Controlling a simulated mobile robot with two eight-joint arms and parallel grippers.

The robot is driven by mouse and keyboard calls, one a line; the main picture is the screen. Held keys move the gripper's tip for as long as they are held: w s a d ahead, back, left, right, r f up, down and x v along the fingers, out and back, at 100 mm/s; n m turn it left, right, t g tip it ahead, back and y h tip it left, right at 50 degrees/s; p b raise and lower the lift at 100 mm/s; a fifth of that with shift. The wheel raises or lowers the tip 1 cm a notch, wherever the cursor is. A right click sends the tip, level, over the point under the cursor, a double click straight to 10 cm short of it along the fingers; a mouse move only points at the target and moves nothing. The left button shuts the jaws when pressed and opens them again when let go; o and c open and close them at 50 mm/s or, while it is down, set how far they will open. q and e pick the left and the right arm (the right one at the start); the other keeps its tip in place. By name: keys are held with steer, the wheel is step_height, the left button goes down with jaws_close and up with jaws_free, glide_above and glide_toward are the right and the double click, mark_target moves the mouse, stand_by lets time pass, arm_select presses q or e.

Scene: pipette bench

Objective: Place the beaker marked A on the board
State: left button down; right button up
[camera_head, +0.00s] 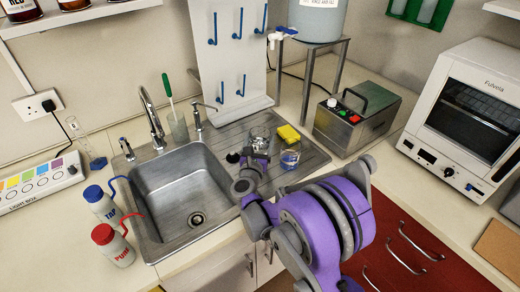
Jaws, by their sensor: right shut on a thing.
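My right gripper (257,155) reaches over the drainboard right of the sink. It is shut on a clear glass vessel (260,142), apparently a beaker, which the gripper partly hides. I cannot read a letter A on it. A second small beaker (290,158) with blue in it stands on the drainboard just right of the gripper; its marking is not legible either. A flat brown board (498,246) lies on the counter at the right edge, partly out of frame. My left gripper is not in view.
The steel sink (152,215) is left of the gripper. A yellow sponge (289,134) lies behind the beakers. A pegboard (231,30), grey device (358,122) and white oven (466,110) stand behind. TAP and PURE bottles (113,245) stand left.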

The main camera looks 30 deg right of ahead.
mark_target(260, 149)
steer(key=shift+f, duration=1.85)
